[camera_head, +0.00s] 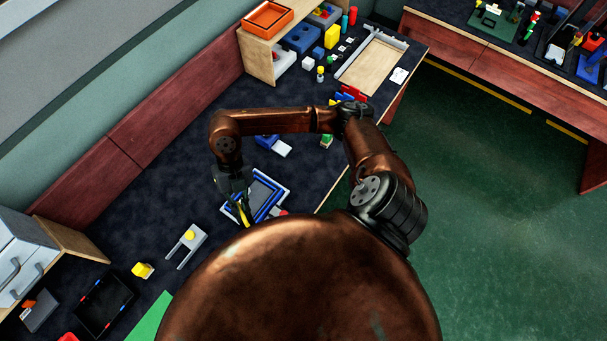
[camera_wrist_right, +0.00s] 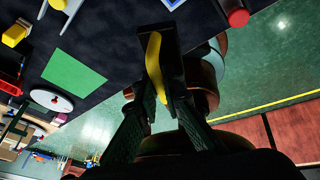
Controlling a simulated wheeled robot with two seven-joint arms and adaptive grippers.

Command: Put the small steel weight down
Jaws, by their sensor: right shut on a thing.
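My right gripper (camera_head: 239,200) hangs from the arm that reaches across the dark table, beside the left edge of a white and blue tray (camera_head: 279,184). I cannot make out a small steel weight in either view. My left gripper is not in view.
A grey-white stand (camera_head: 186,245), a yellow block (camera_head: 143,270) and a black tray (camera_head: 103,304) lie left of the gripper. A green mat (camera_wrist_right: 73,82) and a round white dial (camera_wrist_right: 50,100) show in the wrist view. Bare table lies behind the gripper, toward the wall.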

